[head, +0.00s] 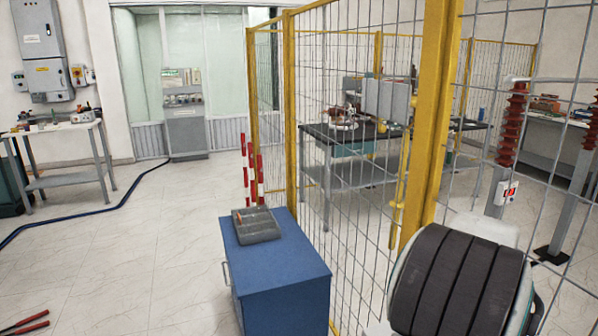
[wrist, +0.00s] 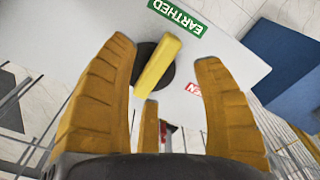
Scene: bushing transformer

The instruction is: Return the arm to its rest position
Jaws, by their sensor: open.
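In the wrist view my gripper (wrist: 166,52) is open, its orange ribbed fingers spread wide with nothing held between them. Beyond the fingers is a yellow handle (wrist: 158,66) on a round black base (wrist: 142,54), fixed to a pale grey panel (wrist: 225,65). The handle appears between the fingers, and I cannot tell how far away it is. A green "EARTHED" label (wrist: 178,17) sits beside it. A red label (wrist: 194,90) is partly hidden by a finger. In the head view my gripper is out of sight.
A yellow-framed mesh fence (head: 291,110) runs close on the right. A blue cabinet (head: 275,262) with a grey tray (head: 257,226) stands before it. A workbench (head: 345,175) and red insulators (head: 512,125) are behind the mesh. Floor at left is mostly clear, with a dark cable (head: 100,211).

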